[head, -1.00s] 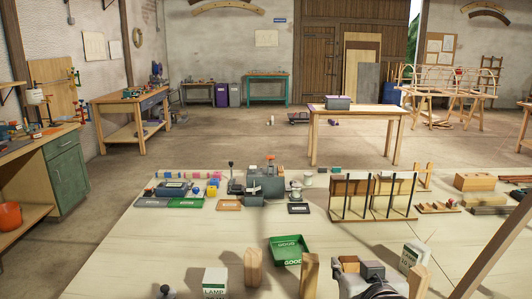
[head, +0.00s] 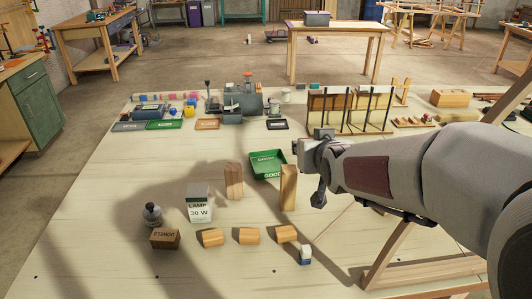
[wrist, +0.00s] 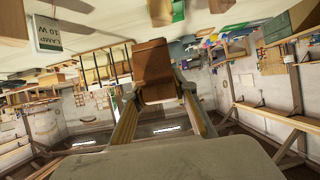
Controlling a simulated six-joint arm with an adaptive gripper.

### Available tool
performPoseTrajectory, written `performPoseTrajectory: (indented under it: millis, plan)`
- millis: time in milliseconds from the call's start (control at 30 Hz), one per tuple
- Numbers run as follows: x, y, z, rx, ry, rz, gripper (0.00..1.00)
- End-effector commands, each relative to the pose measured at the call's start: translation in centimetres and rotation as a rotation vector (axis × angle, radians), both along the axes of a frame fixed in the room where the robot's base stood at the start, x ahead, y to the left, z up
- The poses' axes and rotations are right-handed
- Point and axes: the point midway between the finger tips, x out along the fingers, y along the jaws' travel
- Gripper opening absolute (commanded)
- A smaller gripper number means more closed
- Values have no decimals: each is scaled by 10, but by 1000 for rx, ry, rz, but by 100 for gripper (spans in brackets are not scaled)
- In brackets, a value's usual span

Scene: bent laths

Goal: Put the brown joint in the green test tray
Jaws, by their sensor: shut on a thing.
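My gripper (wrist: 158,98) is shut on the brown joint (wrist: 153,62) in the wrist view, one finger on each side of it. The joint is a reddish-brown wooden piece with a flared end. In the head view my arm reaches in from the right, and its wrist is just right of the green test tray; I cannot make out the joint there. The green test tray (head: 267,175), marked GOOD, lies on the light table behind a tall wooden block. No piece shows inside it.
Two upright wooden blocks (head: 234,181) (head: 289,188) stand near the tray. A lamp box (head: 199,203), a brown box (head: 165,238), a grey knobbed weight (head: 152,214) and several small wooden pieces (head: 249,235) lie in front. Racks (head: 350,110) stand behind.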

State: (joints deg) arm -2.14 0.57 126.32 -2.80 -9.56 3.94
Motion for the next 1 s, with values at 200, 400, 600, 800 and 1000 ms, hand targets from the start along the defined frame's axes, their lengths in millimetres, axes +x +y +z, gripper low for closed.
performPoseTrajectory:
  millis: [200, 400, 600, 800, 1000]
  plan:
    - [38, 11, -1, 3, 35, 12, 2]
    - [69, 21, -4, 5, 67, 19, 2]
    - [100, 30, -9, 5, 100, 23, 2]
    - [129, 40, -15, 3, 129, 25, 2]
    - [155, 50, -24, 2, 161, 22, 2]
